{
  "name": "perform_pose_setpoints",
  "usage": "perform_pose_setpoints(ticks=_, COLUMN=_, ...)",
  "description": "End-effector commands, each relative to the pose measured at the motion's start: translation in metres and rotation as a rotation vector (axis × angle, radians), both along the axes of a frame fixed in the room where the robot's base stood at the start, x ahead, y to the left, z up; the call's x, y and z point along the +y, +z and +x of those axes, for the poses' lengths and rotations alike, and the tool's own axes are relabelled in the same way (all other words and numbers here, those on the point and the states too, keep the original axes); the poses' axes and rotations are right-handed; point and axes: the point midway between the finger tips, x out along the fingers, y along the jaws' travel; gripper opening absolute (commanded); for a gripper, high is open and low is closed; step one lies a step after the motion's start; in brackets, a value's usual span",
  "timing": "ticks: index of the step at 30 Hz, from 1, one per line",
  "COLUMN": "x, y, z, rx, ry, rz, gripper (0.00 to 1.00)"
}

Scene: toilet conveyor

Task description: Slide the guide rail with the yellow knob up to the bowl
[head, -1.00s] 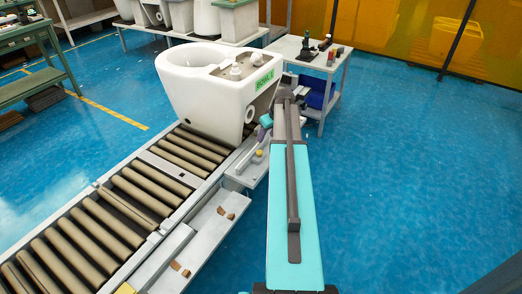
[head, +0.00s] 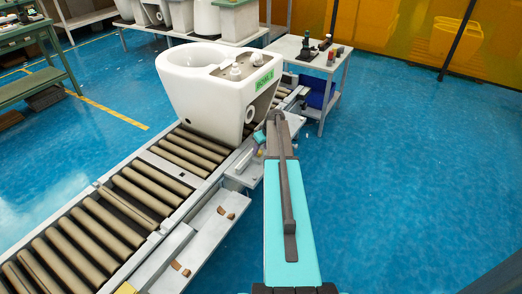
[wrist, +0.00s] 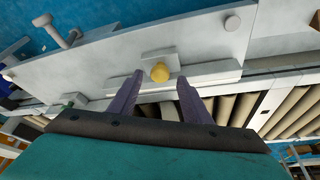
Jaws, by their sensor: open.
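The white toilet bowl (head: 200,95) with a green label stands on the roller conveyor in the head view. The yellow knob (wrist: 160,72) sits on a small pale block in the wrist view, with the narrow guide rail (wrist: 205,73) running along beside it. My gripper (wrist: 160,78) is open, its two purple fingers pointing towards the knob, one on each side in the picture. Whether the fingers are level with the knob is hard to tell. In the head view my gripper (head: 259,140) is beside the conveyor, right of the bowl's base, and largely hides the knob area.
The roller conveyor (head: 120,200) runs from lower left under the bowl. A pale side plate (head: 215,222) with small brown pieces lies along its right edge. A small white table (head: 310,60) with bottles stands behind. The blue floor at right is clear.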

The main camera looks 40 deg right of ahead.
Motion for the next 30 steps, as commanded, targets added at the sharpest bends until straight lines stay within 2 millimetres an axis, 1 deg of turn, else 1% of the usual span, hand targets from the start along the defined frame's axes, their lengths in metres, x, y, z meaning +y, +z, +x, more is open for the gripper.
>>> perform_pose_setpoints(ticks=3, x=-0.001, y=-0.01, z=0.005, rx=0.001, ry=0.0, rz=0.001, gripper=0.44)
perform_pose_setpoints(ticks=6, x=-0.002, y=-0.016, z=0.007, rx=0.0, ry=0.0, rz=0.0, gripper=0.44)
perform_pose_setpoints(ticks=17, x=-0.002, y=-0.018, z=0.007, rx=0.0, ry=-0.001, rz=-0.001, gripper=0.44)
perform_pose_setpoints(ticks=20, x=-0.002, y=-0.018, z=0.007, rx=0.0, ry=-0.001, rz=-0.001, gripper=0.29)
perform_pose_setpoints(ticks=21, x=-0.002, y=-0.018, z=0.007, rx=0.0, ry=-0.001, rz=-0.001, gripper=0.22)
perform_pose_setpoints(ticks=25, x=-0.002, y=-0.018, z=0.007, rx=0.0, ry=-0.002, rz=0.0, gripper=0.0)
perform_pose_setpoints(ticks=30, x=-0.003, y=-0.018, z=0.006, rx=0.0, ry=-0.002, rz=0.0, gripper=0.0)
